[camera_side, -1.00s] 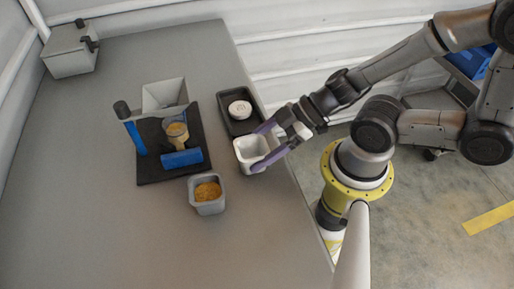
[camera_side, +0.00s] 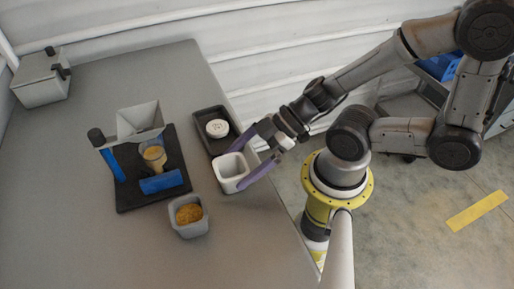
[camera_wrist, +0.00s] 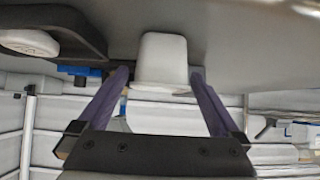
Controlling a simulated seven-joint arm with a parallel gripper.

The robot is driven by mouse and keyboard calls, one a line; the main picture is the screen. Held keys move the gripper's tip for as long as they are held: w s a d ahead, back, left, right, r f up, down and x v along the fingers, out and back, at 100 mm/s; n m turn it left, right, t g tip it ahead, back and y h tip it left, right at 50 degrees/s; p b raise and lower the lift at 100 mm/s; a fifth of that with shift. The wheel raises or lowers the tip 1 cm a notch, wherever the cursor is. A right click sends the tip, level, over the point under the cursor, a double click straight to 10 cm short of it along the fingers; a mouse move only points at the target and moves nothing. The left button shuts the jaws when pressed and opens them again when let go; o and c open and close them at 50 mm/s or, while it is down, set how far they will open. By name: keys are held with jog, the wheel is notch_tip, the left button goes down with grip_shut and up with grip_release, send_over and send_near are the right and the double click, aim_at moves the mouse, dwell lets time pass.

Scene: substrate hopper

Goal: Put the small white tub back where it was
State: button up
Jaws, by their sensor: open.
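The small white tub (camera_side: 230,172) stands upright on the grey table near its right edge, just in front of the black tray. Its open top shows and it looks empty. It also shows in the wrist view (camera_wrist: 163,58), between my two purple fingers. My gripper (camera_side: 236,166) is open. Its fingers lie on either side of the tub, with a visible gap on both sides in the wrist view (camera_wrist: 159,72). No finger appears to press on the tub.
The black tray (camera_side: 203,117) holds a white round piece (camera_side: 217,128). A grey hopper (camera_side: 140,121) stands on a black base (camera_side: 127,196) with a blue block. A grey cup (camera_side: 188,229) holds yellow grains. A grey box (camera_side: 40,85) stands far left. The table's front left is clear.

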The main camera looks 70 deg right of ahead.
jog(key=shift+v, duration=2.75)
jog(key=shift+s+d+r, duration=0.15)
jog(key=shift+r, duration=0.05)
